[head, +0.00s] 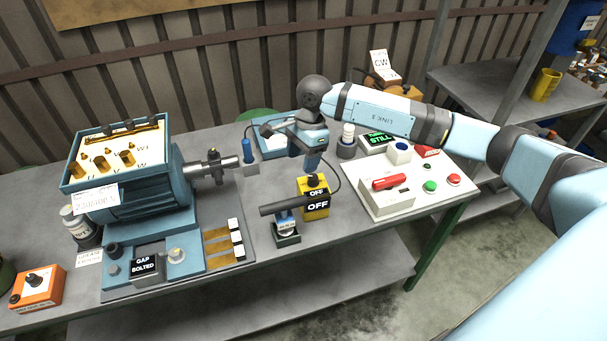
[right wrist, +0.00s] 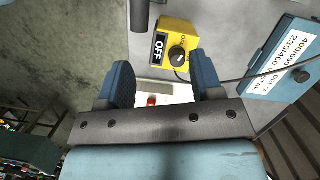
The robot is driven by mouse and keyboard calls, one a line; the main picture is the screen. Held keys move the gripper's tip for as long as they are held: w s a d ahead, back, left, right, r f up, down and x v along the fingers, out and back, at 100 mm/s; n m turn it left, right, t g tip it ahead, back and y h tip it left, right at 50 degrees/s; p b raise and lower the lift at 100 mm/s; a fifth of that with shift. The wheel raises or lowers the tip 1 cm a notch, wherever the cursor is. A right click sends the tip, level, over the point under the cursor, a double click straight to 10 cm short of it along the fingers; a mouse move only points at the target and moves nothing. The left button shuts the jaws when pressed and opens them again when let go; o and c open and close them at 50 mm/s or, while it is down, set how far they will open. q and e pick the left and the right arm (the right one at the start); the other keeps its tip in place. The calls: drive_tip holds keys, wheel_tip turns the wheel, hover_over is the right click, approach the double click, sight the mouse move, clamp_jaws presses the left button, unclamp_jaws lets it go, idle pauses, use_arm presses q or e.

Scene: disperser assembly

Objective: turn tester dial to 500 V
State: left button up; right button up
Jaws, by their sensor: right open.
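The yellow box (head: 315,207) stands in the middle of the bench, with "OFF" in white on black on its front. I take it as the tester. A dark round dial (right wrist: 177,56) with a light pointer mark sits on its top face in the right wrist view. In the head view the dial shows partly, just below my right gripper (head: 312,165). My right gripper is open and empty, its blue fingers pointing down above the box. In the right wrist view the dial lies beyond the gap between the fingertips (right wrist: 166,72). My left gripper is out of view.
A stand with a dark horizontal handle (head: 284,208) is close left of the box. A white panel (head: 385,200) with a red lever and buttons is to the right. A blue motor (head: 140,190) fills the left side. A thin cable (head: 339,178) runs beside the box.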

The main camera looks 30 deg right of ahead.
wheel_tip(320, 180, up, 2)
drive_tip(key=h, duration=0.2)
hover_over(313, 176)
wheel_tip(313, 176, down, 13)
drive_tip(key=p, duration=0.3)
drive_tip(key=shift+s+r, duration=0.1)
drive_tip(key=shift+r, duration=0.05)
drive_tip(key=shift+f, duration=0.4)
drive_tip(key=c, duration=0.8)
drive_tip(key=shift+c, duration=0.6)
